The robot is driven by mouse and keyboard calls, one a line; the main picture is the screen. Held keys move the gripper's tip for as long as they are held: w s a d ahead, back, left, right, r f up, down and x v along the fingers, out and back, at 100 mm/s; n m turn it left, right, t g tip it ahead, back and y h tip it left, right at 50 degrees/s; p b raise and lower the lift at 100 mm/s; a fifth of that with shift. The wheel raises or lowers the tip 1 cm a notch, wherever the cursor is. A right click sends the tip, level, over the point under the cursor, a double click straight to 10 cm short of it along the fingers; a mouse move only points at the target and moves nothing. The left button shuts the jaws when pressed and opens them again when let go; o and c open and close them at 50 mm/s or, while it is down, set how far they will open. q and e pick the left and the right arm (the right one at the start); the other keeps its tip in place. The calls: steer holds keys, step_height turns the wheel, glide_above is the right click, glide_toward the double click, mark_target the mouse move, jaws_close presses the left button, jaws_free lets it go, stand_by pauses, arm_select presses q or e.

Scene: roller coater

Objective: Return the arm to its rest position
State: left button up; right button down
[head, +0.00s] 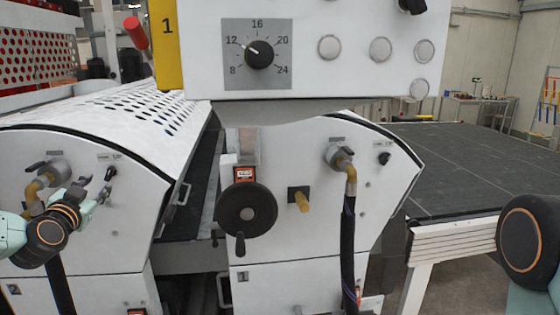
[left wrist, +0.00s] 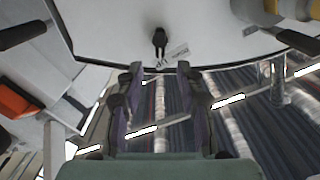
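My left arm comes in from the left edge of the head view. Its gripper (head: 98,188) is in front of the white panel of the left machine unit (head: 120,220), close to a small black switch (head: 110,172). In the left wrist view the two fingers of this gripper (left wrist: 160,76) stand apart with nothing between them. The black switch (left wrist: 160,38) is a short way beyond the fingertips, and I see no contact. Part of my right arm (head: 532,242) shows at the right edge of the head view. My right gripper is out of view.
A brass valve with a hose (head: 44,182) is close to my left arm. A black handwheel (head: 247,208) and a second hose (head: 348,220) stick out from the middle unit. A control box (head: 310,45) overhangs above. A dark flat conveyor (head: 460,160) lies at the right.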

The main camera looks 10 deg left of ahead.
arm_select(q)
steer(key=s+d+f+n+g+h+b, duration=0.2)
steer(key=s+d+f+b, duration=0.1)
steer(key=d+f, duration=0.5)
steer(key=s+d+f+n+g+h+b, duration=0.25)
steer(key=d+f, duration=0.35)
steer(key=f, duration=0.5)
steer(key=s+d+f+n+g+h+b, duration=0.1)
steer(key=s+d+f+n+g+b, duration=0.2)
steer(key=d+f, duration=0.5)
steer(key=s+d+f+m+g+b, duration=0.1)
steer(key=s+d+f+g+b, duration=0.2)
steer(key=s+f, duration=0.8)
steer(key=s+d+f+m+g+b, duration=0.2)
steer(key=s+d+f+g+b, duration=0.1)
steer(key=s+f+b, duration=0.5)
steer(key=s+d+f+m+g+b, duration=0.2)
steer(key=s+f+b, duration=0.3)
steer(key=s+f, duration=0.9)
steer(key=shift+s+d+f+g+b, duration=0.2)
steer(key=shift+d+f+g+b, duration=0.3)
steer(key=shift+f+g, duration=0.35)
steer(key=shift+d, duration=0.2)
